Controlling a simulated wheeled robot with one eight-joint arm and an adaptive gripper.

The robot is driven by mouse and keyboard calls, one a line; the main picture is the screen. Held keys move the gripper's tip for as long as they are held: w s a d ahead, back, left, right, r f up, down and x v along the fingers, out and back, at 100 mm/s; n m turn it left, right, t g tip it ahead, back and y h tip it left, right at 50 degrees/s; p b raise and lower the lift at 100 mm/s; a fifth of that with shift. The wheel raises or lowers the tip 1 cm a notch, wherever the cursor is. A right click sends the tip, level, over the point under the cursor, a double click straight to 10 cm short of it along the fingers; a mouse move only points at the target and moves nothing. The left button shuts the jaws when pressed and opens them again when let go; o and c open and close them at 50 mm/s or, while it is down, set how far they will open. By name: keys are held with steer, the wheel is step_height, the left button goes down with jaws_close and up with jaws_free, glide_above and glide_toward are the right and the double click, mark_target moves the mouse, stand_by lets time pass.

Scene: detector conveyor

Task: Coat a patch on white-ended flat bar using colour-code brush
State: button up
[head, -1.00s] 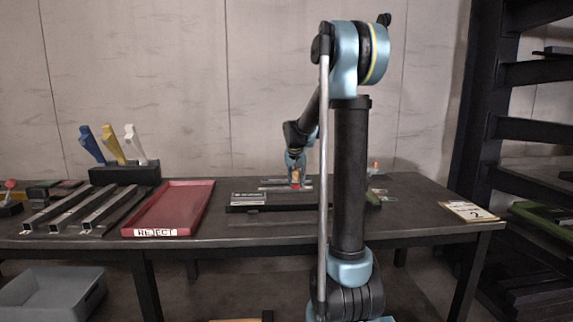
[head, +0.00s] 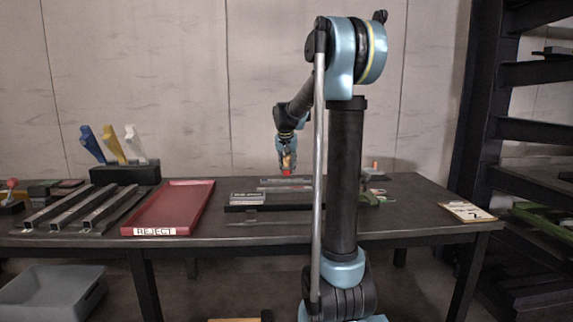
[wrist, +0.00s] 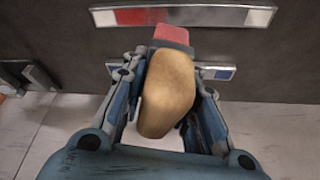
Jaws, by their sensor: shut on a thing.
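My gripper (wrist: 165,95) is shut on a brush with a tan handle (wrist: 166,92) and a red tip (wrist: 172,34). In the head view the brush's red tip (head: 286,172) hangs over the back middle of the table. In the wrist view a flat bar (wrist: 205,16) with pale ends lies beyond the tip, with a red patch (wrist: 140,16) left of its middle.
A red REJECT tray (head: 192,192), several metal bars (head: 75,209) and a holder (head: 125,173) with blue, yellow and white handles stand at left. A dark fixture (head: 270,208) lies in front of the gripper.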

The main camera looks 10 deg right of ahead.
steer(key=shift+r, duration=1)
